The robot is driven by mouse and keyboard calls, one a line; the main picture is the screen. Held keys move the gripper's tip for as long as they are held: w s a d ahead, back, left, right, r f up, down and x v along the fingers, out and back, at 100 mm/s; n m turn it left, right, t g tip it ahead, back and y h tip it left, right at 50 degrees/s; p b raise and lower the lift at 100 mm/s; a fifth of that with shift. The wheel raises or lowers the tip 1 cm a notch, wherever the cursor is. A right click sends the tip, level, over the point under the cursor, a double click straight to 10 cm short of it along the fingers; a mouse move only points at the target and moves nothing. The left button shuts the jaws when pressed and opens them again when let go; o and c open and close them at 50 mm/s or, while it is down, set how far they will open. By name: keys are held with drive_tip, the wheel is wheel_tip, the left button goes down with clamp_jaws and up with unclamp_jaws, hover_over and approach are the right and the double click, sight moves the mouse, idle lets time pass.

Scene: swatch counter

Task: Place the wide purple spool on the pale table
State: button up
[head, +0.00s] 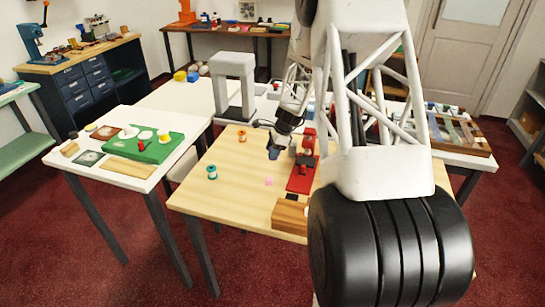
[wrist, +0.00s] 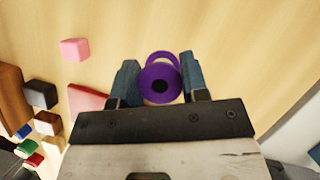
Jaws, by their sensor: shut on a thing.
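The purple spool (wrist: 158,84) is between the two blue fingers of my gripper (wrist: 160,72) in the wrist view. One flange with a dark centre hole faces the camera, and the other flange shows beyond it. My gripper is shut on it. In the head view my gripper (head: 276,152) is over the far part of the pale wooden table (head: 235,192), and I cannot make out the spool there. The table surface also shows behind the spool in the wrist view (wrist: 230,50). I cannot tell whether the spool touches it.
An orange spool (head: 242,136) and a teal spool (head: 212,173) stand left of my gripper. A pink cube (head: 268,181), a red stand (head: 303,175) and a wooden block (head: 290,215) are nearer. A white table (head: 150,182) with a green board (head: 157,148) is at left. The wooden table's front left is clear.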

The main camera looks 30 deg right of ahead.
drive_tip(key=shift+f, duration=1.45)
drive_tip(key=shift+f, duration=0.15)
drive_tip(key=o, duration=1)
drive_tip(key=v, duration=1.2)
drive_tip(key=shift+a, duration=0.1)
drive_tip(key=shift+r, duration=0.25)
